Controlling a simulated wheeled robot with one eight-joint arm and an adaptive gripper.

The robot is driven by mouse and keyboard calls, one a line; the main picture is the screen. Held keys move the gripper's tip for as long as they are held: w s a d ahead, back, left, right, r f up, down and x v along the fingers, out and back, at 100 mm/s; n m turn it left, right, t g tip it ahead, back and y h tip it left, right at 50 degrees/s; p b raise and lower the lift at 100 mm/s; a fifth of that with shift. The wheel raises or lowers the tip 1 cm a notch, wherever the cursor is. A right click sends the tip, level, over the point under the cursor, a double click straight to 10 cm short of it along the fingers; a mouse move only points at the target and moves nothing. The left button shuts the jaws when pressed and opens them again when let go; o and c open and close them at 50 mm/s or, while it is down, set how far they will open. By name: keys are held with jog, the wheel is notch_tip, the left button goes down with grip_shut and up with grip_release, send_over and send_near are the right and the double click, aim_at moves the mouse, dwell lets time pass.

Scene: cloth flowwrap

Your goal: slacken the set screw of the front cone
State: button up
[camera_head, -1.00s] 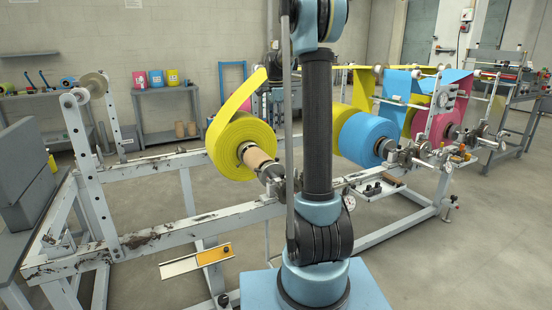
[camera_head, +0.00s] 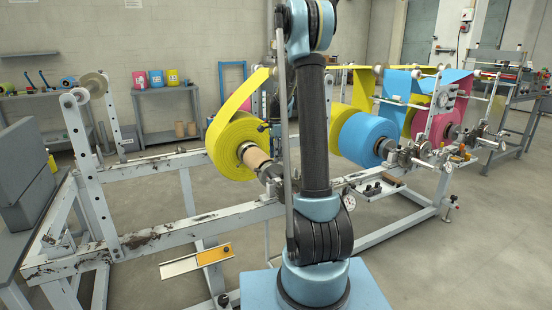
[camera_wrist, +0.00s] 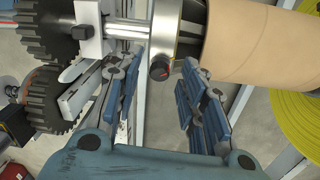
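In the wrist view a metal cone (camera_wrist: 178,32) with a bright collar sits at the end of a brown cardboard core (camera_wrist: 255,40). My gripper (camera_wrist: 167,78) is open, one blue-padded finger on each side of the knob. I see no clear contact with it. In the head view the cone (camera_head: 269,173) shows at the core (camera_head: 256,158) of the yellow roll (camera_head: 226,146). There my arm hides the gripper for the most part.
Dark gears (camera_wrist: 50,27) and a pale bracket (camera_wrist: 88,32) are close left of my gripper in the wrist view. The white machine frame (camera_head: 190,226) runs below the rolls. A blue roll (camera_head: 368,138) stands to the right. Open floor lies in front.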

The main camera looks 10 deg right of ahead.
jog(key=shift+f, duration=0.35)
jog(key=shift+c, duration=0.4)
grip_shut()
jog(key=shift+s+a, duration=0.1)
